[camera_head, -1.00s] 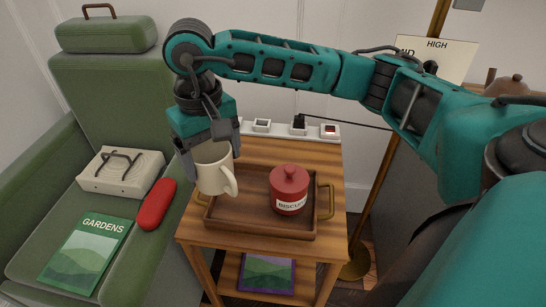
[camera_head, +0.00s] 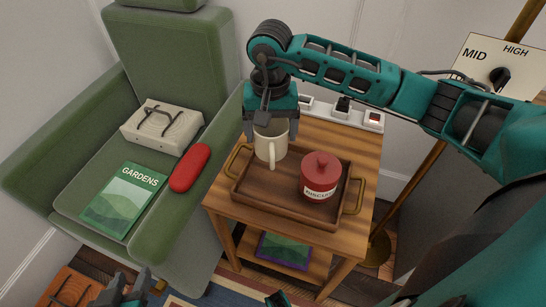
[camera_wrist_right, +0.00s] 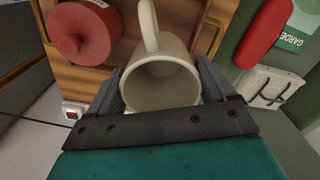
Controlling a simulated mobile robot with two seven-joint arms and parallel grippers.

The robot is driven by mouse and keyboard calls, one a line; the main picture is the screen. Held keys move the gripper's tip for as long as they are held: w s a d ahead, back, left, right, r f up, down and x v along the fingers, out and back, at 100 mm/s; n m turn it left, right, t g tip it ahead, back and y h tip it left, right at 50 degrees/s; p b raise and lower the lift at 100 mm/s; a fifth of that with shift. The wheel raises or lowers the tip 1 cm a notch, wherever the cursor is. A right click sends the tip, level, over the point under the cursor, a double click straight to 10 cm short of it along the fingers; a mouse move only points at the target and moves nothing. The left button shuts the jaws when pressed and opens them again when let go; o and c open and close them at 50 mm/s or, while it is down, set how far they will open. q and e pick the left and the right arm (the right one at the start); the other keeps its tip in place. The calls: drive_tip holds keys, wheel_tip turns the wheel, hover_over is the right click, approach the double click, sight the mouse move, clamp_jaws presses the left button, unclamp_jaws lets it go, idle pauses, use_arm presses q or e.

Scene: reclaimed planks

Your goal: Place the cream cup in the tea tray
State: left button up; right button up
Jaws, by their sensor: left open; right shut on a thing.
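The cream cup (camera_head: 271,148) is upright, held in my right gripper (camera_head: 270,128), whose fingers are closed on its sides. The cup is over the back left part of the wooden tea tray (camera_head: 278,204); I cannot tell whether its base touches the tray floor. In the right wrist view the cup (camera_wrist_right: 160,84) sits between both fingers, with its mouth towards the camera and its handle pointing away. The tray lies on the small wooden table. My left gripper (camera_head: 130,284) is open and empty at the bottom left, low and far from the tray.
A red biscuit tin (camera_head: 320,178) stands in the tray's right half; it also shows in the wrist view (camera_wrist_right: 80,35). A power strip (camera_head: 343,110) lies along the table's back. The green armchair (camera_head: 165,55) holds a book (camera_head: 125,200), a red case (camera_head: 190,168) and a cream box (camera_head: 160,128).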

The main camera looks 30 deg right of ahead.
wheel_tip(320, 180, down, 6)
drive_tip(key=shift+r+b, duration=0.15)
drive_tip(key=shift+b, duration=0.15)
drive_tip(key=shift+f, duration=1.8)
drive_tip(key=shift+f+b, duration=0.15)
drive_tip(key=shift+b, duration=0.25)
drive_tip(key=o, duration=0.8)
drive_tip(key=shift+f, duration=0.1)
drive_tip(key=shift+o, duration=1.4)
